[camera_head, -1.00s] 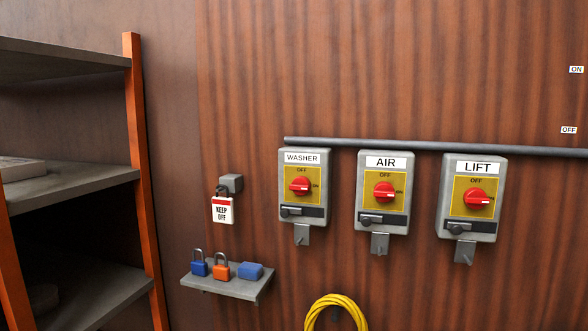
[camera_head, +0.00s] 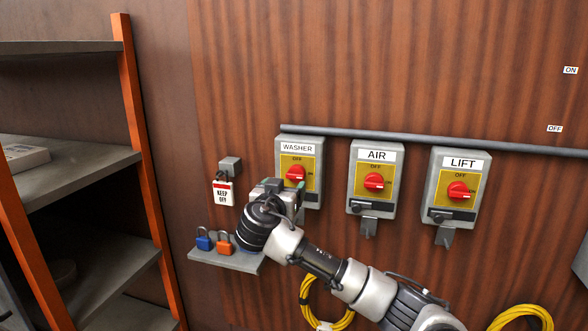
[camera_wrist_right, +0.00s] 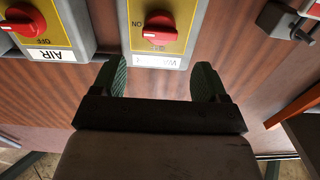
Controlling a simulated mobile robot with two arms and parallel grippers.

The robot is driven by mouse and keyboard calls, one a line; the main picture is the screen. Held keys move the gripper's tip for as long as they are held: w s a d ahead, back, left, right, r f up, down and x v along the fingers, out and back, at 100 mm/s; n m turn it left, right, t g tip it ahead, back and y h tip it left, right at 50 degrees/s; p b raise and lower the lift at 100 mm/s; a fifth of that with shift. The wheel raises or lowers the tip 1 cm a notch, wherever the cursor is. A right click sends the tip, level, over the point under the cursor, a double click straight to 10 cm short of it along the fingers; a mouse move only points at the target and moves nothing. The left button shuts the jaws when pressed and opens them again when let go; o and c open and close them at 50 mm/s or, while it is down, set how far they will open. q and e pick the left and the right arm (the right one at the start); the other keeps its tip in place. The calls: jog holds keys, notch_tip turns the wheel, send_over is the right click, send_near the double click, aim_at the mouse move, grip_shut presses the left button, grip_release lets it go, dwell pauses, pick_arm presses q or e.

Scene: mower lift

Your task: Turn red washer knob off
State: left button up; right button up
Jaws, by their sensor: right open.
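The red washer knob (camera_head: 295,175) sits on the yellow plate of the grey WASHER box (camera_head: 286,144) on the wood wall. OFF is printed above it and ON to its right; its bar lies roughly sideways, towards ON. My right gripper (camera_head: 284,188) is just below and left of the knob and hides the lower left of the box. In the right wrist view, which is upside down, the knob (camera_wrist_right: 159,28) is ahead of the two spread, empty fingers (camera_wrist_right: 161,80), apart from them. My left gripper is not in view.
The AIR box (camera_head: 377,152) and LIFT box (camera_head: 462,161) stand to the right, under a grey pipe (camera_head: 410,140). A small shelf (camera_head: 215,256) with padlocks is below my right gripper. A KEEP OFF tag (camera_head: 223,193) hangs at left, beside tall shelving (camera_head: 140,150).

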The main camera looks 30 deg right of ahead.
aim_at(294, 176)
jog(key=p+x, duration=0.3)
jog(key=x, duration=0.4)
jog(key=shift+w+d+r, duration=0.1)
jog(key=shift+d+r, duration=0.05)
jog(key=shift+d, duration=0.05)
jog(key=shift+w+d+f+p, duration=0.2)
jog(key=shift+w+d+p, duration=0.15)
jog(key=shift+w+p, duration=0.05)
